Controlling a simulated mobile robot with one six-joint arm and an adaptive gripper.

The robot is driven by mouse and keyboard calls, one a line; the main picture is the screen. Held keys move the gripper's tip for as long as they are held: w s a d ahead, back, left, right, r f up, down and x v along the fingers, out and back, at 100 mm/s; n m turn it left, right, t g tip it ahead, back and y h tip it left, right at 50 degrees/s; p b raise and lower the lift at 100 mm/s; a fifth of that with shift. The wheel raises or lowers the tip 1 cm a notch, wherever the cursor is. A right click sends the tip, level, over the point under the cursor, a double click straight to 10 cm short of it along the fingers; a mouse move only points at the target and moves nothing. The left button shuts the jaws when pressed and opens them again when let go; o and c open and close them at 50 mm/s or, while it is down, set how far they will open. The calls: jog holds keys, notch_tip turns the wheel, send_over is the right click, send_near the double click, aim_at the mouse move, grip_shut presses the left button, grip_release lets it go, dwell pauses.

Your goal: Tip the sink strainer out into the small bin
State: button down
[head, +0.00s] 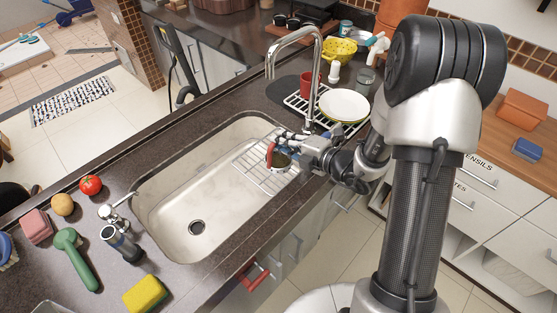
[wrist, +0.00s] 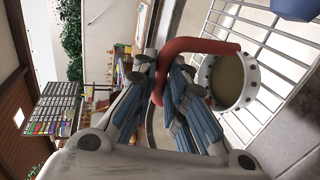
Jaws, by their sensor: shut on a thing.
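The sink strainer is a small pale cup with holes in its wall and a red handle; it shows in the head view (head: 281,161) and the wrist view (wrist: 250,84). Something dull olive-brown shows inside it. My gripper (wrist: 170,88) is shut on the red handle, with its blue-padded fingers on either side. In the head view my gripper (head: 289,147) is over the right end of the sink, by the wire rack. I cannot make out the small bin for sure; a pale container rim (head: 50,307) is cut off at the lower left edge.
The sink basin (head: 190,200) is empty left of the wire rack (head: 262,172). A tall tap (head: 316,75) and a dish rack with white plates (head: 343,105) stand behind my gripper.

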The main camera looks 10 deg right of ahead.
jog(key=shift+r, duration=0.1)
notch_tip(320, 180, up, 5)
jog(key=p, duration=0.5)
dwell(0.3)
jog(key=shift+s, duration=0.1)
